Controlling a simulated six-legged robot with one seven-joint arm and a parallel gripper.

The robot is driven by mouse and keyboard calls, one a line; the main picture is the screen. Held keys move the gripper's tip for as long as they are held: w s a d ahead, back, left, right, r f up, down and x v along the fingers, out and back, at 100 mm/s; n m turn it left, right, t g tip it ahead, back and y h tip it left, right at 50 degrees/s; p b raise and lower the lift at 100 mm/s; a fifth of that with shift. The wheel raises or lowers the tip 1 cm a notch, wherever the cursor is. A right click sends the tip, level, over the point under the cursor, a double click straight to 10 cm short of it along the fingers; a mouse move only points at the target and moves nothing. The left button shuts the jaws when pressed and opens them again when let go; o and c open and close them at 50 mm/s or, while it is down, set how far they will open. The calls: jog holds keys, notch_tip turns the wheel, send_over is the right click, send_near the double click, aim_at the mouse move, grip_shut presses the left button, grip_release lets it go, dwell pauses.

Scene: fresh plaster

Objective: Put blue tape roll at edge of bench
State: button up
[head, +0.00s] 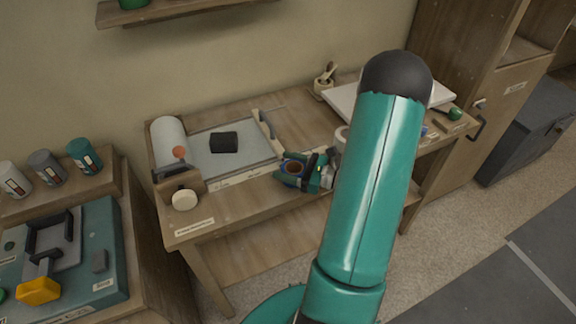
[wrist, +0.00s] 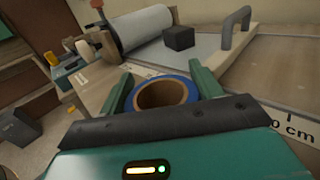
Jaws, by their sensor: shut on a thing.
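The blue tape roll (head: 293,169) has a brown core. In the head view it is at the front part of the wooden bench (head: 200,229), right of the grey board. My gripper (head: 302,171) is shut on the roll, with one green finger on each side. The wrist view shows the roll (wrist: 163,94) lying with its hole facing up between the fingers of my gripper (wrist: 162,84). I cannot tell whether its underside touches the bench top. My own arm hides part of the bench to the right.
Behind and left of the roll are a grey board with a black block (head: 223,142), a handle (head: 267,123) and a white paper roll (head: 170,139). A cup with utensils (head: 324,82) and a white panel (head: 345,98) stand farther back.

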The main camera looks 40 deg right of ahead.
jog(key=shift+f, duration=0.1)
jog(key=o, duration=1)
jog(key=v, duration=1.2)
jog(key=w+a+r+n+g, duration=0.1)
jog(key=a+r+n+g, duration=0.3)
jog(key=a, duration=0.3)
jog(key=w+a+r+n+g+y, duration=0.1)
jog(key=a+r+n+g, duration=0.2)
jog(key=a+n+g, duration=0.3)
jog(key=w+a+r+n+g, duration=0.1)
jog(key=a+r+n+g, duration=0.2)
jog(key=a+n, duration=0.3)
jog(key=s+a+r+n+t+h, duration=0.1)
jog(key=a+r+n+h, duration=0.2)
jog(key=a+n, duration=0.1)
jog(key=s+a+r+n+t+h, duration=0.1)
jog(key=a+r+n+h, duration=0.2)
jog(key=a+r+n, duration=0.1)
jog(key=s+a+r+n+h, duration=0.1)
jog(key=a+r+n+h, duration=0.2)
jog(key=n, duration=0.3)
jog(key=shift+s+a+r+t+h, duration=0.4)
jog(key=shift+a+r, duration=0.05)
jog(key=shift+r, duration=0.2)
